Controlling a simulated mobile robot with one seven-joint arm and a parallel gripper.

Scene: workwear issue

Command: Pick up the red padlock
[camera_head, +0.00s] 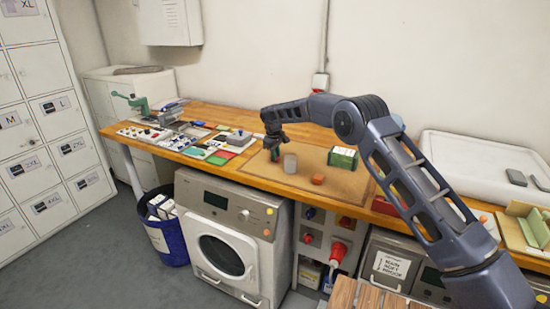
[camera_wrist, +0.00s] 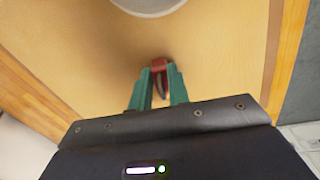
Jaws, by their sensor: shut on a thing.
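My gripper (camera_head: 275,153) is over the left part of the tan board (camera_head: 262,177) on the wooden counter. In the wrist view, its two green fingers (camera_wrist: 160,72) are shut on the red padlock (camera_wrist: 159,63). The padlock shows as a small red body with a dark, curved part between the fingers. A soft shadow lies on the board around it; I cannot tell whether it touches the board. In the head view the padlock is too small and hidden to make out.
A pale grey cylinder (camera_head: 290,164) stands close to the right of my gripper; its rim shows in the wrist view (camera_wrist: 150,6). An orange-red block (camera_head: 318,180) and a green box (camera_head: 342,158) are further right on the board. Flat items crowd the counter to the left.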

